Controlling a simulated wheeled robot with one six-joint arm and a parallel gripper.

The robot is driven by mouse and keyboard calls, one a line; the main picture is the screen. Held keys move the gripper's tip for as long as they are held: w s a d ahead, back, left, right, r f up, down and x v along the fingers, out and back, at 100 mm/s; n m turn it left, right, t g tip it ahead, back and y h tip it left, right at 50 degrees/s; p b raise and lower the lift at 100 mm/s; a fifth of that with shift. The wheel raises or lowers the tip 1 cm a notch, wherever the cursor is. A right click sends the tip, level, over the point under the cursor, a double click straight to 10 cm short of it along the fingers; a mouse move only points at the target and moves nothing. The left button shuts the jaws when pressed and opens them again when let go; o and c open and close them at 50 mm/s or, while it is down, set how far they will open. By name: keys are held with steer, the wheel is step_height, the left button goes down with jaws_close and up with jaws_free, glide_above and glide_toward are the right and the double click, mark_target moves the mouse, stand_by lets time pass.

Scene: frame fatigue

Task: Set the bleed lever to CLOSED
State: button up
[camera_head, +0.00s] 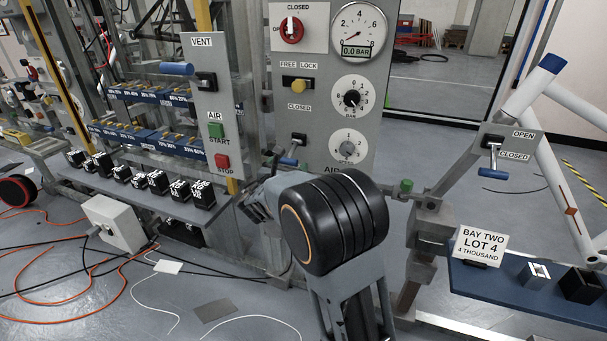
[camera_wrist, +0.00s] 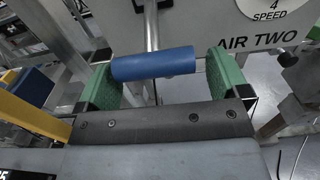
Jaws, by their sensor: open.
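A lever with a blue cylindrical handle (camera_head: 289,161) is low on the left of the grey gauge panel. A CLOSED label (camera_head: 299,107) is above it, and the handle hangs down, away from that label. No name reading "bleed" is legible. In the wrist view the blue handle (camera_wrist: 153,64) lies crosswise between the green-padded fingers of my gripper (camera_wrist: 160,78), its left end close to the left finger and its right end short of the right one. My gripper is open. In the head view my black wrist joint hides most of it.
A VENT panel (camera_head: 205,107) with another blue-handled lever and START and STOP buttons is at left. An OPEN/CLOSED lever (camera_head: 493,157) is at right, its handle down. The pressure gauge (camera_head: 359,37) reads 0.0 BAR. A blue shelf (camera_head: 480,283) is at lower right.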

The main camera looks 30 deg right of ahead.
steer(key=s+r+m+g+y+p, duration=0.2)
steer(key=s+r+m+g+p, duration=0.25)
steer(key=s+m+p, duration=0.35)
steer(key=s+r+m+g+y+p, duration=0.1)
steer(key=s+r+m+g+p, duration=0.35)
steer(key=s, duration=0.45)
steer(key=s+a+r+m+y+p, duration=0.7)
steer(key=s+m+p, duration=0.2)
steer(key=m+p, duration=0.1)
steer(key=shift+s+a+r+y+p, duration=0.15)
steer(key=shift+s+r+y+p, duration=0.2)
steer(key=shift+p, duration=0.2)
steer(key=shift+m, duration=0.25)
